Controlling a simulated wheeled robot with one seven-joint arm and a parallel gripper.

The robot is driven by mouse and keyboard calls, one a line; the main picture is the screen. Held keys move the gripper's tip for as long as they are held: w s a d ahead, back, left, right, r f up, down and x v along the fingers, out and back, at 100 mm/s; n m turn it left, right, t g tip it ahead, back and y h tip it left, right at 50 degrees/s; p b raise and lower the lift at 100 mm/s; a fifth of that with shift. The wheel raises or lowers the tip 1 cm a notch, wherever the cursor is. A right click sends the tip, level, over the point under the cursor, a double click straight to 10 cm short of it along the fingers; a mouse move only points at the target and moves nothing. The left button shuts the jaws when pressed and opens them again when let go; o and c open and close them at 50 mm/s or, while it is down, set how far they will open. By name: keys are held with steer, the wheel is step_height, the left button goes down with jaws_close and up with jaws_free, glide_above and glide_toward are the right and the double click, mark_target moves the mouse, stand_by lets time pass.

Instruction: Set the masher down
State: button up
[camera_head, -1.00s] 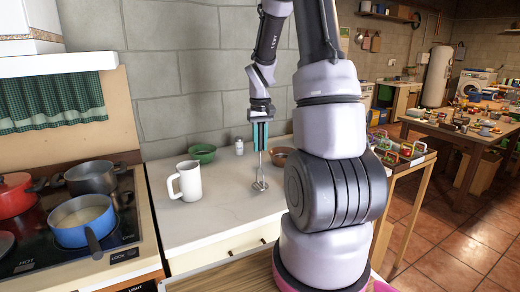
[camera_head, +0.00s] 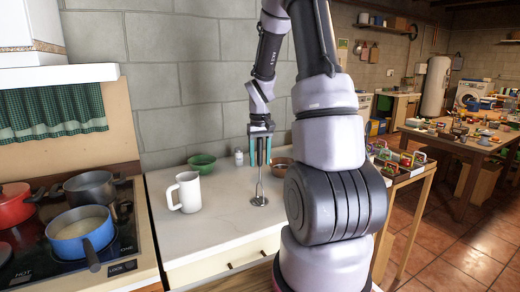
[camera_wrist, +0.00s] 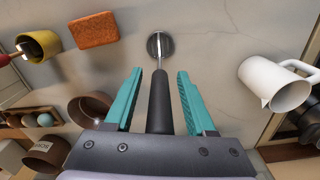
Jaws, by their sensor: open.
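The masher (camera_head: 260,180) stands about upright on the white worktop (camera_head: 222,222), with its round metal head on the surface. In the wrist view its dark handle (camera_wrist: 159,103) points toward my gripper, and its round head (camera_wrist: 158,44) shows at the far end. My gripper (camera_head: 260,158) has its teal fingers spread on both sides of the handle. In the wrist view there is a clear gap between each finger and the handle, with my gripper (camera_wrist: 158,75) still around it.
A white pitcher (camera_head: 188,192) stands left of the masher. A green bowl (camera_head: 202,163), a small grey shaker (camera_head: 239,158) and a brown bowl (camera_head: 281,168) stand near the wall. A sponge (camera_wrist: 95,30) and a yellow cup (camera_wrist: 40,45) show in the wrist view.

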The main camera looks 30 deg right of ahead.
step_height(320, 180, up, 12)
steer(key=shift+f, duration=0.25)
steer(key=s+a+r+m+t+y, duration=0.1)
steer(key=s+a+r+t, duration=0.2)
steer(key=s+a+r, duration=0.3)
steer(key=s+a+r+m+t+y, duration=0.1)
steer(key=s+a+r+t, duration=0.3)
steer(key=s, duration=0.9)
steer(key=a+r, duration=0.3)
steer(key=shift+s+a+r, duration=0.15)
steer(key=shift+s+a, duration=0.05)
steer(key=shift+s, duration=0.05)
steer(key=shift+a, duration=0.1)
